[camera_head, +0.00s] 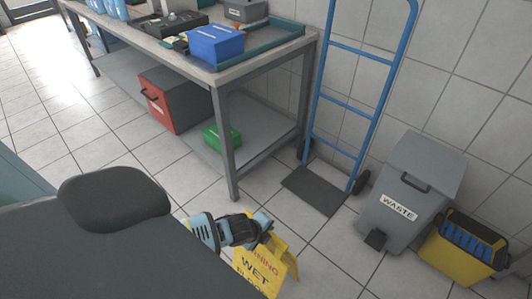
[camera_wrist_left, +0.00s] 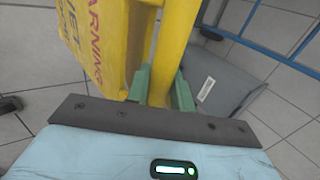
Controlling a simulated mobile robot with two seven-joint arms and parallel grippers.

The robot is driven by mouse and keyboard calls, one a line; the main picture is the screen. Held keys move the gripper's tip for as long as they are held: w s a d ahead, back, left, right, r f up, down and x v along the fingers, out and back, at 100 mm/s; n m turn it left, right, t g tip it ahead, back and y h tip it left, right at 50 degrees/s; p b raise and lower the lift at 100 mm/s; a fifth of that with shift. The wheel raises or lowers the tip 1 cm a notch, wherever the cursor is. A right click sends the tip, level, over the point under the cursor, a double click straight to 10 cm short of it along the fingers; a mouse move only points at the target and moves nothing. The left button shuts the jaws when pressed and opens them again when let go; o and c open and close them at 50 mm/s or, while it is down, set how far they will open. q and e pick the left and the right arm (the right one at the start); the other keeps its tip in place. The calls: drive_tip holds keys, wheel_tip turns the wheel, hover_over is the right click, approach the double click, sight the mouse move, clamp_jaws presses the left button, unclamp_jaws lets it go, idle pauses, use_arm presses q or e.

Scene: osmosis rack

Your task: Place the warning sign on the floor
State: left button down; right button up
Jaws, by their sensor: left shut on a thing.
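The yellow warning sign (camera_head: 262,272) with red and black lettering, reading "WET", is at the bottom middle of the head view. My left gripper (camera_head: 262,219) is at its top edge and shut on it. In the left wrist view the sign (camera_wrist_left: 100,40) fills the upper left, and the green fingertips of my left gripper (camera_wrist_left: 161,88) close on a yellow bar of it. The sign's lower part is cut off by the head frame, so I cannot tell whether it touches the floor. My right gripper is not in view.
A grey waste bin (camera_head: 405,185) and a yellow-and-black container (camera_head: 460,248) stand at the right. A blue hand truck (camera_head: 352,105) leans by the wall. A workbench (camera_head: 225,80) stands at the back left. Tiled floor (camera_head: 325,240) is clear between the sign and the bin.

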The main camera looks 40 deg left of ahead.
use_arm(q)
wheel_tip(320, 180, down, 2)
drive_tip(key=shift+b, duration=0.3)
drive_tip(key=shift+w+f, duration=0.1)
drive_tip(key=shift+f, duration=0.55)
drive_tip(key=shift+f, duration=0.1)
drive_tip(key=shift+f+b, duration=0.1)
drive_tip(key=shift+b, duration=0.2)
drive_tip(key=c, duration=1.2)
unclamp_jaws()
